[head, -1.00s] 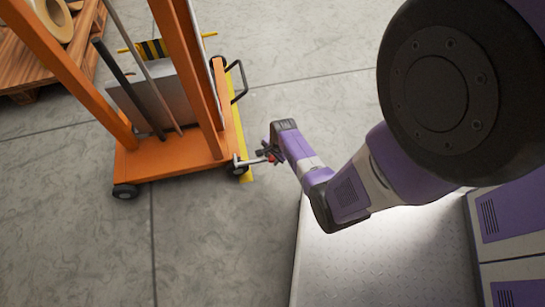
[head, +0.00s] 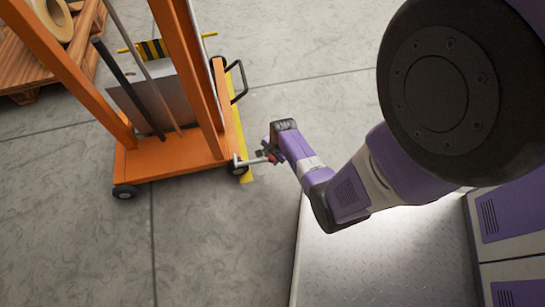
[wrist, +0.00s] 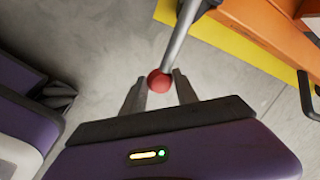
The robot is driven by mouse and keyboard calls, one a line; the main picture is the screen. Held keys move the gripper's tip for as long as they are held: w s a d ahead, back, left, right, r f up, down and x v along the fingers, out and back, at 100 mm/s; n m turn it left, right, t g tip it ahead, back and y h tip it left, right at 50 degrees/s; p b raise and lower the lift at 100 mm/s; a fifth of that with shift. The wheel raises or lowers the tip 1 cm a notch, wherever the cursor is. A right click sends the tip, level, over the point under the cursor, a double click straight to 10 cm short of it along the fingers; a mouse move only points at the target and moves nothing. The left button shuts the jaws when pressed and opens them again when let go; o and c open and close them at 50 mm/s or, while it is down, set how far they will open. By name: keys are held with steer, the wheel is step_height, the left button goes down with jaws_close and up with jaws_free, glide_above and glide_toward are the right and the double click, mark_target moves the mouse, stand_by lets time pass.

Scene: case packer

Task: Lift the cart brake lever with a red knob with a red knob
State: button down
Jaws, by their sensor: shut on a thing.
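The brake lever (wrist: 182,34) is a grey metal rod with a red knob (wrist: 159,81) at its end. In the head view the lever (head: 246,162) reaches out from the lower right corner of the orange cart (head: 180,157), near a wheel. My gripper (wrist: 160,85) is shut on the red knob, with one finger on each side of it. In the head view my gripper (head: 268,154) is small and mostly dark, and the knob is partly hidden between its fingers.
The cart's wheel (head: 238,169) and a yellow floor strip (head: 246,172) lie close to the lever. A black handle (head: 239,80) juts from the cart's right side. A wooden pallet (head: 85,50) stands at upper left. The grey floor below the cart is clear.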

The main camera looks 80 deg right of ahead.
mark_target(262, 160)
steer(key=shift+w+a+r+g+p, duration=0.15)
steer(key=shift+r+g+p, duration=0.45)
steer(key=shift+r+p, duration=0.6)
steer(key=w+r+g+h, duration=0.1)
steer(key=r+g, duration=0.1)
steer(key=w+r+g+h+p, duration=0.1)
steer(key=r, duration=0.1)
steer(key=w+a+r+g+h, duration=0.1)
steer(key=r+g, duration=0.1)
steer(key=shift+r+n+g+p, duration=0.25)
steer(key=shift+n+g+p, duration=0.05)
steer(key=shift+n+p, duration=0.1)
steer(key=shift+w+a+r+g, duration=0.2)
steer(key=shift+w+r, duration=0.2)
steer(key=shift+r, duration=0.15)
steer(key=shift+w+a+r+g, duration=0.15)
steer(key=shift+w+r+g, duration=0.05)
steer(key=shift+w+r, duration=0.25)
steer(key=c, duration=0.9)
jaws_free()
steer(key=shift+c, duration=0.2)
